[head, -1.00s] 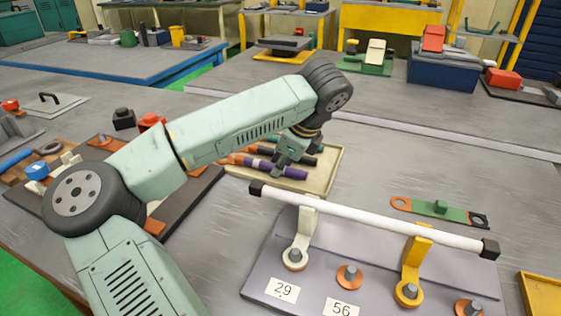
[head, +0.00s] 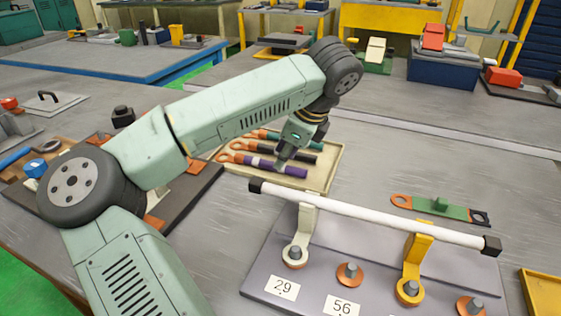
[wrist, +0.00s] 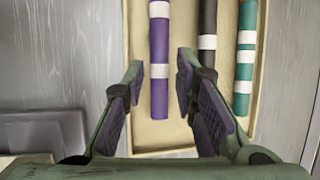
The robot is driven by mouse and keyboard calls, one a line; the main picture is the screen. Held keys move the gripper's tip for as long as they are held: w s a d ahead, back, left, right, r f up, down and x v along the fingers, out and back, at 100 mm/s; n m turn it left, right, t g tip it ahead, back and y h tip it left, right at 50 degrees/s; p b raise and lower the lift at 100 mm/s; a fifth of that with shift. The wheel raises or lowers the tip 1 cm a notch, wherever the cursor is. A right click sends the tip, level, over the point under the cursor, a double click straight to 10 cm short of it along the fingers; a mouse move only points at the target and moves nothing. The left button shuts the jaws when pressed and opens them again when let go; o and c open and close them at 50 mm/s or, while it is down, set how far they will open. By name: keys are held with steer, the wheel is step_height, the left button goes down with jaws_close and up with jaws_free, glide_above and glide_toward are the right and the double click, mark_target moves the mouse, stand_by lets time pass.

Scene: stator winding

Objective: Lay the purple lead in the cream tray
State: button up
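The purple lead (head: 274,166) lies in the cream tray (head: 319,186), with its orange lug toward the left in the head view. In the wrist view the purple lead (wrist: 159,46) has white bands and its lower end lies between the finger lines, beyond the pads. My gripper (wrist: 160,92) is open, its two purple pads spread apart with nothing between them touching. In the head view my gripper (head: 284,163) is above the tray, over the purple lead. A black lead and a teal lead lie beside it in the tray.
A white bar (head: 370,218) on two posts stands in front of the tray, above a grey board with labels 29 and 56. A green part with orange and black ends (head: 440,208) lies at right.

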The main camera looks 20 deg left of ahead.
steer(key=b+v, duration=0.1)
steer(key=v, duration=0.8)
